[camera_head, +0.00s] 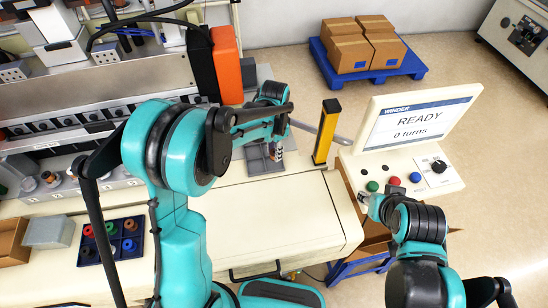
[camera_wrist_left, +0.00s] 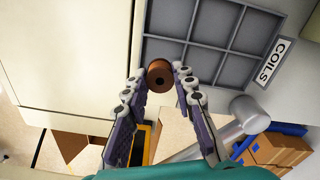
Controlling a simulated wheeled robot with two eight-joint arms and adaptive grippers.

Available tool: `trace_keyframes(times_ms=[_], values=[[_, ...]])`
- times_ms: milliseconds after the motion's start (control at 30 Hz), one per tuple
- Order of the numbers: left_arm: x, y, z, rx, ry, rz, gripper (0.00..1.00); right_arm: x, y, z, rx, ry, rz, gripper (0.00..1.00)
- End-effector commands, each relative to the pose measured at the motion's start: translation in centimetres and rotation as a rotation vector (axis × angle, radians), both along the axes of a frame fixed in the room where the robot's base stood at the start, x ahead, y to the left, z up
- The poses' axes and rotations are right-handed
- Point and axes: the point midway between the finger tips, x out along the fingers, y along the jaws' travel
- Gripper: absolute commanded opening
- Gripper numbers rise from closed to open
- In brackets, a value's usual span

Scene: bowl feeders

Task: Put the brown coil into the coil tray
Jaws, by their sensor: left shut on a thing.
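The brown coil (camera_wrist_left: 160,75) is between the fingertips of my left gripper (camera_wrist_left: 165,82), which is shut on it. The grey coil tray (camera_wrist_left: 210,44), labelled COILS, lies beyond the coil in the left wrist view. Its visible compartments look empty. The coil overlaps the tray's near left corner in that view; I cannot tell its height above it. In the head view my left gripper (camera_head: 276,142) is over the tray (camera_head: 258,165), and the arm partly hides both. My right gripper (camera_head: 364,199) is by the winder's panel; its fingers are too small to read.
The winder panel (camera_head: 407,189) with buttons and a READY screen (camera_head: 418,120) stands at right. A yellow post (camera_head: 326,132) stands right of the tray. A blue bin (camera_head: 110,239) holds coloured coils at left. The bench top (camera_head: 270,215) in front is clear.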

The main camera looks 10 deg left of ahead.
Motion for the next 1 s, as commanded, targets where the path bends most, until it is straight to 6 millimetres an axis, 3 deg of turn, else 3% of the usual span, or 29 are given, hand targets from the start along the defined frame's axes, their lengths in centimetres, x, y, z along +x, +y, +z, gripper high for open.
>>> trace_keyframes(times_ms=[367,733,767,833,1000], values=[[0.2,0.2,-4.1,0.0,0.0,0.0,0.06,0.0,0.0,-0.7,0.0,0.0,0.0,0.4],[0.1,0.2,-4.6,0.0,0.0,0.0,0.06,0.0,0.0,-1.0,0.0,0.0,0.0,0.4],[0.1,0.2,-4.6,0.0,0.0,0.0,0.28,0.0,0.0,-1.1,0.0,0.0,0.0,0.4],[0.1,0.2,-4.5,0.0,0.0,0.0,0.46,0.0,0.0,-1.0,0.0,0.0,0.0,0.4],[0.1,0.2,-4.4,0.0,0.0,0.0,0.46,0.0,0.0,-0.9,0.0,0.0,0.0,0.4]])
